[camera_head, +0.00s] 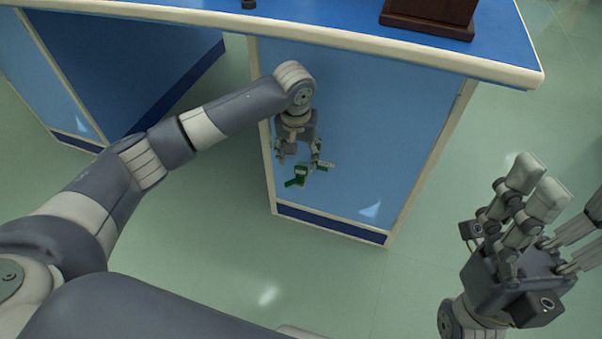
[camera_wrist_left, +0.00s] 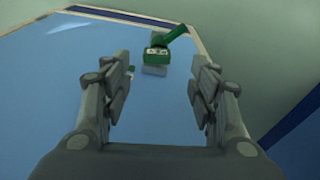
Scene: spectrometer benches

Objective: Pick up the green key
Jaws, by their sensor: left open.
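The green key (camera_head: 297,178) shows in the head view just below the fingertips of my left gripper (camera_head: 301,160), against the light blue side panel of the bench. In the left wrist view the key (camera_wrist_left: 157,55) lies ahead, between and beyond the fingers of my left gripper (camera_wrist_left: 160,85). It has a green body with a pale label, a green arm angled up to the right and a grey part below. My left gripper is open, with nothing between its fingers. My right gripper (camera_head: 567,212) is at the lower right of the head view, fingers spread and empty, far from the key.
The bench with a blue top (camera_head: 330,18) and pale edging stands ahead; my left arm reaches down in front of its side panel. A dark brown box (camera_head: 430,17) sits on the top. Pale green floor (camera_head: 340,270) is open around the bench.

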